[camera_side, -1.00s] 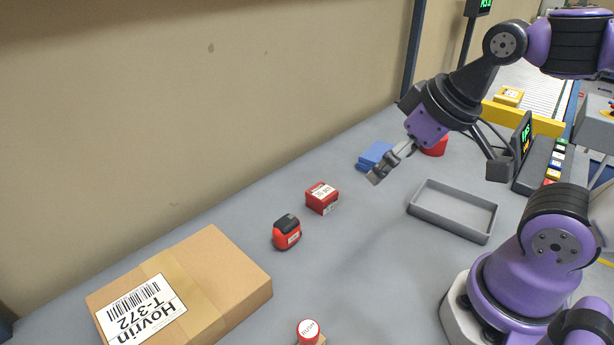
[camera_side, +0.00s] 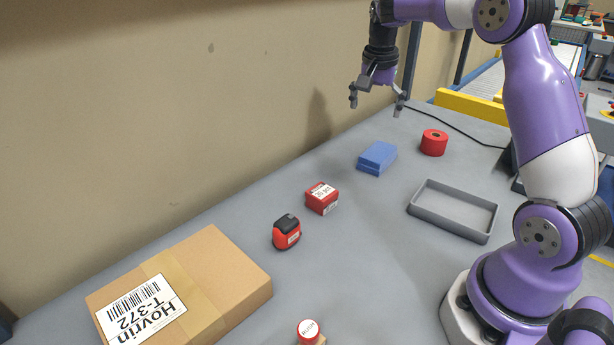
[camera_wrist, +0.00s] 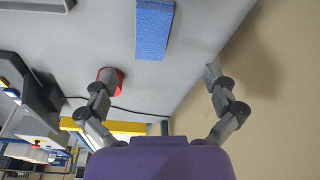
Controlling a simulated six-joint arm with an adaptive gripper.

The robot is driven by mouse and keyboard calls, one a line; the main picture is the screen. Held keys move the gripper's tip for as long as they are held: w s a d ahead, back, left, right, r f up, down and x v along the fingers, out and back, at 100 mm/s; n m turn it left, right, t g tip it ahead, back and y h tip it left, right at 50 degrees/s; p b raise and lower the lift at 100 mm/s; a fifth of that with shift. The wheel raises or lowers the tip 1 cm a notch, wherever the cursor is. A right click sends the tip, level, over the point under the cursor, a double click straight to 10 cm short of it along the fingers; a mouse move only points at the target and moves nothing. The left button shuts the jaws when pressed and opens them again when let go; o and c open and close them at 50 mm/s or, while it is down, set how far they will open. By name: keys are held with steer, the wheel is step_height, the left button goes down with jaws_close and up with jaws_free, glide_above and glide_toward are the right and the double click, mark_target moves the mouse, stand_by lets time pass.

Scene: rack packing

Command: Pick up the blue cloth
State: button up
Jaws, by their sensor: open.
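The blue cloth (camera_side: 377,158) is a folded, block-like stack lying flat on the grey table near the wall. In the wrist view the cloth (camera_wrist: 154,28) shows at the top middle, ahead of my fingers and a little left of the gap between them. My gripper (camera_side: 377,103) is open and empty, pointing down in the air above the table, above the cloth in the side picture. Its two spread fingers also show in the wrist view (camera_wrist: 160,82). Nothing touches the cloth.
A red tape roll (camera_side: 433,142) stands right of the cloth. A grey tray (camera_side: 413,207) lies in front. The wall (camera_side: 200,100) runs behind.

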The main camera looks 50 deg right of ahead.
mark_target(379, 151)
steer(key=d+f+m, duration=0.1)
steer(key=d+f, duration=0.1)
steer(key=d+f+m, duration=0.1)
steer(key=d+f, duration=0.1)
steer(key=shift+w+g, duration=0.2)
steer(key=shift+g, duration=0.2)
steer(key=f, duration=0.4)
steer(key=shift+d, duration=0.25)
steer(key=f, duration=0.5)
steer(key=shift+d+f, duration=0.4)
steer(key=shift+s, duration=0.1)
steer(key=c, duration=1.1)
